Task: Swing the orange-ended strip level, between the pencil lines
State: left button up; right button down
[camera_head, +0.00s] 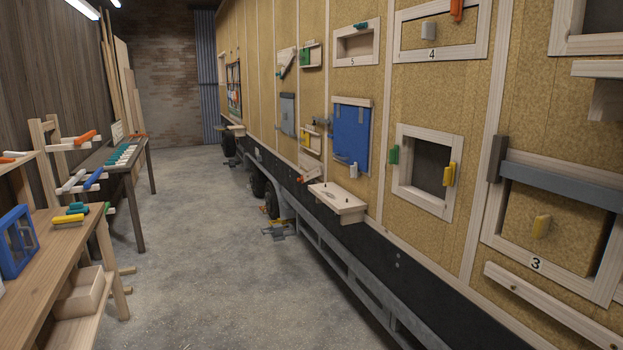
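Several orange-ended pieces show, and I cannot tell which is the strip meant. A small tilted piece with an orange end (306,179) sits low on the trailer wall, left of the pale wooden shelf (338,201). An orange-ended wooden piece (86,137) lies on the rack at left. Pencil lines are too fine to make out. Neither of my grippers is in view.
The tan trailer wall (400,95) runs along the right with framed openings, a blue panel (351,138) and a grey bar (565,183). A wooden bench (55,270) and rack stand at left. A grey-green object (275,230) lies by the wheels.

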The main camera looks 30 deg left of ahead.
aim_at(313, 174)
jog(key=i+j+u, duration=1.3)
jog(key=i, duration=0.6)
jog(key=i+j+u, duration=0.15)
jog(key=i+u, duration=0.25)
jog(key=i, duration=0.6)
